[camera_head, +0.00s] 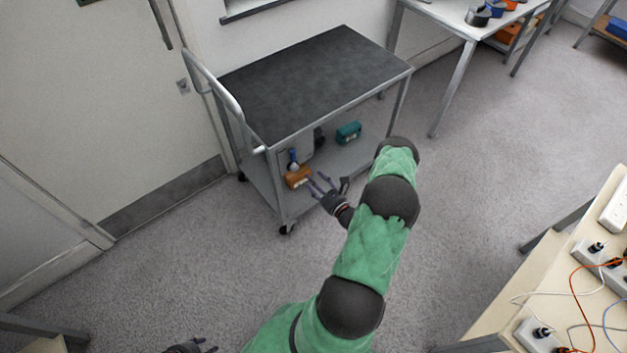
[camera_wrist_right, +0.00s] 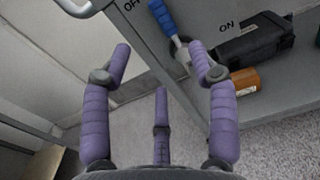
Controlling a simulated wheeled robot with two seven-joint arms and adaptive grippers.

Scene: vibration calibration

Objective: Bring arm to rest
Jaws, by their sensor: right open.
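My right arm, in a green sleeve with black joints, reaches toward the grey cart (camera_head: 310,83). Its gripper (camera_head: 322,183) is by the front edge of the lower shelf. In the right wrist view its purple fingers (camera_wrist_right: 160,62) are spread, with nothing between them. Beyond them is a blue-handled lever (camera_wrist_right: 163,17) on a panel marked OFF and ON; the blue handle also shows in the head view (camera_head: 293,157). My left gripper (camera_head: 190,347) shows only in part at the bottom edge; its opening is unclear.
An orange block (camera_head: 297,177) and a teal case (camera_head: 348,132) are on the lower shelf. The wrist view shows a black box (camera_wrist_right: 255,40). A cable-strewn bench (camera_head: 577,262) stands at the right, a white table (camera_head: 455,14) at the back. The carpet between is clear.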

